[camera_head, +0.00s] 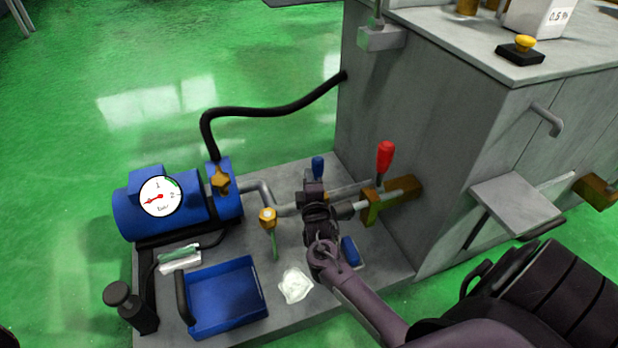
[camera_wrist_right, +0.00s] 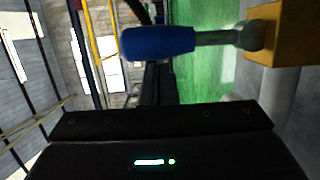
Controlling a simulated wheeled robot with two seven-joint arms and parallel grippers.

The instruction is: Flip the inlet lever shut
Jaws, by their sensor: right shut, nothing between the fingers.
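A blue-handled lever (camera_head: 318,167) stands upright on the pipe line just behind my right gripper. The right wrist view shows its blue grip (camera_wrist_right: 158,41) on a short metal stem, joined to a yellow valve block (camera_wrist_right: 280,33). In the head view my right gripper and wrist hide that block. A red-handled lever (camera_head: 385,157) stands upright on a brass valve (camera_head: 372,207) near the cabinet. My right gripper (camera_head: 313,190) is shut and empty, close to the blue lever. In the right wrist view its fingers (camera_wrist_right: 156,88) lie beside the blue grip; contact cannot be told. My left gripper is out of view.
A blue pump with a round gauge (camera_head: 160,197) stands left on a grey plinth. A blue bin (camera_head: 226,297), a crumpled white cloth (camera_head: 295,285) and a yellow-capped fitting (camera_head: 267,217) are near my arm. A grey cabinet (camera_head: 410,110) bounds the right. A black hose (camera_head: 260,111) runs behind.

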